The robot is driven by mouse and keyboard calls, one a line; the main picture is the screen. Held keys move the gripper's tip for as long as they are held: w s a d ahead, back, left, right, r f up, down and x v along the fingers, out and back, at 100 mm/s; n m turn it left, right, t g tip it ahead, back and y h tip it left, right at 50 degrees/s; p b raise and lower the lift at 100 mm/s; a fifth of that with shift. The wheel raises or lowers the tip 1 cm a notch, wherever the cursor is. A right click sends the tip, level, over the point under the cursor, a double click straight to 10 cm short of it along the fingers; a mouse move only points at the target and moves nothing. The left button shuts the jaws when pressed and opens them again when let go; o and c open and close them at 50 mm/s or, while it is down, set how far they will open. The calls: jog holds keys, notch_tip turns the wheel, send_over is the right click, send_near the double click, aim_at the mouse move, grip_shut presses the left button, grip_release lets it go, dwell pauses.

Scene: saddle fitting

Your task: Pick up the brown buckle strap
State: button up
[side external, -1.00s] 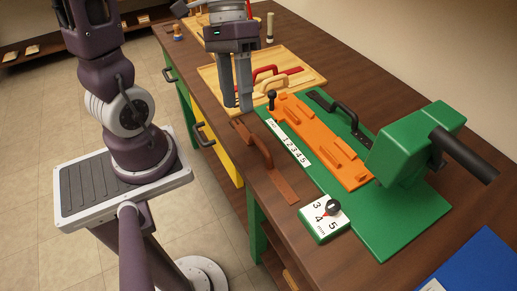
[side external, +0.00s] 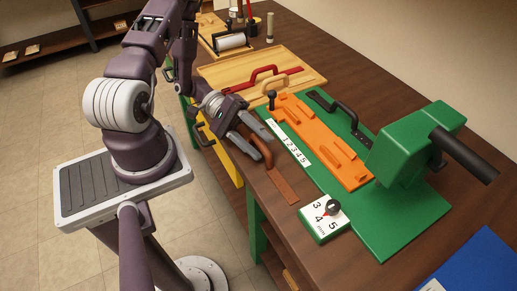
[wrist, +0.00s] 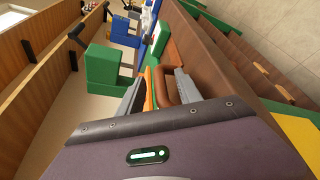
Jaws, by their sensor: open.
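The brown buckle strap (side external: 282,187) lies along the near edge of the dark wooden bench, its raised loop handle towards my gripper. My gripper (side external: 265,149) is tilted and low, with its fingers reaching to the loop end of the strap; part of the strap is hidden behind them. In the wrist view the brown loop (wrist: 166,90) shows between the two open fingers (wrist: 160,77). From these views I cannot tell whether a finger touches it.
Right of the strap is a green board (side external: 395,222) with an orange jig (side external: 322,142), a number strip (side external: 289,143) and a green press (side external: 405,143). A white dial block (side external: 322,220) stands near the strap's front end. Red and black handled straps (side external: 265,76) (side external: 340,112) lie farther back.

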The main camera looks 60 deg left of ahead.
jog(key=shift+d, duration=0.3)
grip_shut()
